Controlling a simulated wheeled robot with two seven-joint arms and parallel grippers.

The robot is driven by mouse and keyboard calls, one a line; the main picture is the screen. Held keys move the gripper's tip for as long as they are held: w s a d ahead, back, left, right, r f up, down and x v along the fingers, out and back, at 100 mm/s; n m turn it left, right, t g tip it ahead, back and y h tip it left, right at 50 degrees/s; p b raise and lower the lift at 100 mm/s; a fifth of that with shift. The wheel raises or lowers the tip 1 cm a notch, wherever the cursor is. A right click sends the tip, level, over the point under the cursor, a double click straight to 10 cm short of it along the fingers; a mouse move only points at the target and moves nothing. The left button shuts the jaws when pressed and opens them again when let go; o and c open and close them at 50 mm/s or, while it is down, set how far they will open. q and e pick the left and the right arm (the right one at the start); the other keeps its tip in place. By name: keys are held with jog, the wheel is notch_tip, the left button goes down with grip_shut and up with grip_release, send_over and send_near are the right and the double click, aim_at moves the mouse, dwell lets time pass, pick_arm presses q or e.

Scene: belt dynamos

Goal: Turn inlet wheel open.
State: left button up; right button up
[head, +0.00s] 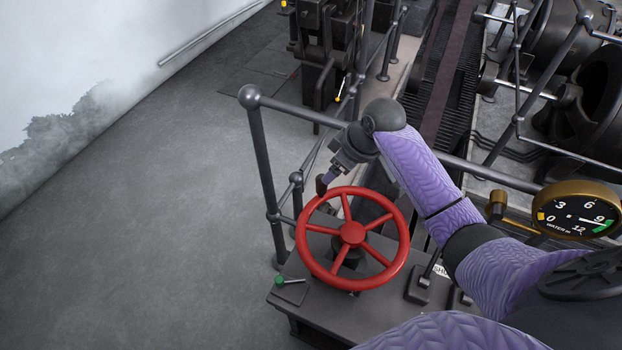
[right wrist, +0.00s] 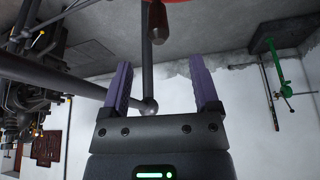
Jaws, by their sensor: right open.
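The red inlet wheel (head: 352,234) stands on a dark pedestal in the lower middle of the head view, with several spokes. A small dark brown handle knob (head: 321,185) sits on its far left rim. My right gripper (head: 327,178) is at that far rim, close to the knob. In the right wrist view my right gripper (right wrist: 160,68) is open, its purple fingers apart with nothing between them. The knob (right wrist: 158,22) shows beyond the fingertips, with a sliver of red rim (right wrist: 178,1) at the top edge. My left gripper is not in view.
A dark railing (head: 262,165) runs behind and left of the wheel. A round water gauge (head: 578,210) is at the right. A green-knobbed lever (head: 281,281) sits on the plinth left of the wheel. Machinery and a belt (head: 445,75) lie beyond; the left floor is clear.

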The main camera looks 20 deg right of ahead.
aim_at(320, 185)
jog(key=b+x, duration=0.3)
jog(key=x, duration=0.7)
jog(key=shift+w+f, duration=0.15)
jog(key=shift+f, duration=0.1)
jog(key=shift+w+f+b, duration=0.15)
jog(key=shift+f+b, duration=0.1)
jog(key=shift+b, duration=0.1)
jog(key=c, duration=0.8)
grip_shut()
